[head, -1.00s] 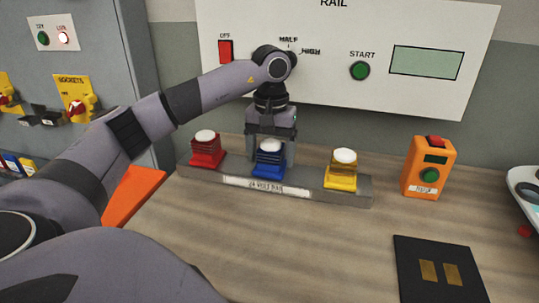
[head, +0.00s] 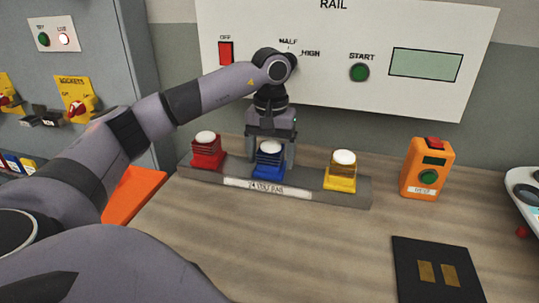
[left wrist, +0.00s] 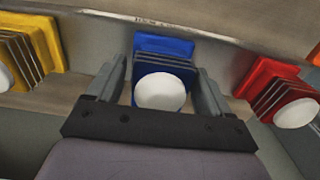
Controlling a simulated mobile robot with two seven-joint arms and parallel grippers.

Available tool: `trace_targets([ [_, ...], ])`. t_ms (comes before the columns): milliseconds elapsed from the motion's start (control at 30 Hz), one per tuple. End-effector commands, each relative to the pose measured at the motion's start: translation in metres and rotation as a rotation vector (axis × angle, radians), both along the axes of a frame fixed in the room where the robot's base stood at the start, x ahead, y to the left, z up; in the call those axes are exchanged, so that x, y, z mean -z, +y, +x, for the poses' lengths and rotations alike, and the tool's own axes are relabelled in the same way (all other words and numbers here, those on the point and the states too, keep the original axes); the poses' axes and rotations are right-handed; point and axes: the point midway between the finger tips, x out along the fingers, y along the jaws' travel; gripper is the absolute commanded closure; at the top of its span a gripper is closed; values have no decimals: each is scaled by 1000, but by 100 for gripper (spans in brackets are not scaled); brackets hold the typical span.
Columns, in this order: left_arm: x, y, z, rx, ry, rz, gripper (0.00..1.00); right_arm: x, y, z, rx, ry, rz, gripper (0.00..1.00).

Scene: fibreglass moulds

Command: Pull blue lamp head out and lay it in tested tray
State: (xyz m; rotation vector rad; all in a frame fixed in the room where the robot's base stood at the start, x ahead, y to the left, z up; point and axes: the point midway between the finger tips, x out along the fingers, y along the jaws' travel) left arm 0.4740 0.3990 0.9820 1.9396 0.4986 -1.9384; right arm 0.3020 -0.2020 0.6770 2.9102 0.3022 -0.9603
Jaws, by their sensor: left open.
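The blue lamp head (head: 269,161), with a white dome on top, sits upright in the middle of the grey rail block (head: 352,196). My left gripper (head: 270,155) points down over it, open, with one finger on each side. In the left wrist view the blue lamp head (left wrist: 163,72) stands between the two spread fingers, with small gaps visible. A red lamp head (head: 207,152) sits to its left on the rail and a yellow one (head: 341,172) to its right. My right gripper is not in view. I cannot identify the tested tray for certain.
An orange tester (head: 428,168) stands right of the rail. A black pad with two brass strips (head: 438,272) lies at the front right. An orange flat thing (head: 133,194) shows partly behind my left arm. A tray edge (head: 526,190) shows at the far right. The middle of the bench is clear.

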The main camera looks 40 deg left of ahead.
Motion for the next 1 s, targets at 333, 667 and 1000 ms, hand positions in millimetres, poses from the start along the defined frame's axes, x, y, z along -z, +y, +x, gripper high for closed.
trace_targets([
  [333,0,0,0,0,0,0,78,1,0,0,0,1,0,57],
  [667,-7,0,0,0,-1,0,89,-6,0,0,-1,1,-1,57],
  [1000,-21,0,0,0,0,0,89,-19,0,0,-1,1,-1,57],
])
